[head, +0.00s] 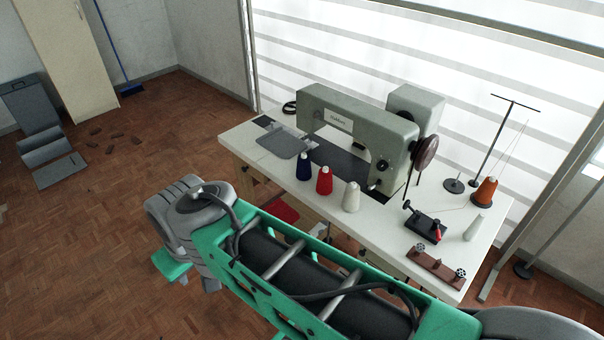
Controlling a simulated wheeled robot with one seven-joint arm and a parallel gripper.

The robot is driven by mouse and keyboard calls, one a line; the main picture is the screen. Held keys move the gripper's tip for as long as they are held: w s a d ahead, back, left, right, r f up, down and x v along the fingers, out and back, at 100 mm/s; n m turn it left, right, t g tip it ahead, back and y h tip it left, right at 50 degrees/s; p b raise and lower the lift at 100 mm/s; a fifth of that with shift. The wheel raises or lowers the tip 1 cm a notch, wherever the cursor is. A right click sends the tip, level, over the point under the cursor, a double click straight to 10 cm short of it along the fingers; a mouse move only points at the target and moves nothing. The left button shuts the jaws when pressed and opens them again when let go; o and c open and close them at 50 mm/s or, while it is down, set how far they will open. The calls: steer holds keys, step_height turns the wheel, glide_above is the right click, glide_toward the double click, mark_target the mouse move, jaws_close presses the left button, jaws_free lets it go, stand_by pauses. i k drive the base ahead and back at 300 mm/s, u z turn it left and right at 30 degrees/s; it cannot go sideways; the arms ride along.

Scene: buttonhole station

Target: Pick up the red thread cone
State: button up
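The red thread cone (324,182) stands upright on the white sewing table (259,157), near its front edge. It is between a dark blue cone (304,168) on its left and a white cone (351,198) on its right, with small gaps. My green and grey arm crosses the foreground in front of the table. The fingers of my gripper do not show, so I cannot see its state or whether it holds anything.
A grey-green sewing machine (340,120) stands behind the cones. An orange cone (484,192) sits on a thread stand at right. A dark bobbin winder (425,224), a pale cone (474,228) and a brown bobbin rack (436,268) are at the right end.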

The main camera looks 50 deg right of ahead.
mark_target(325, 180)
steer(key=z, duration=0.3)
steer(key=i, duration=0.8)
steer(key=z, duration=0.75)
steer(key=i, duration=0.35)
steer(key=z, duration=0.3)
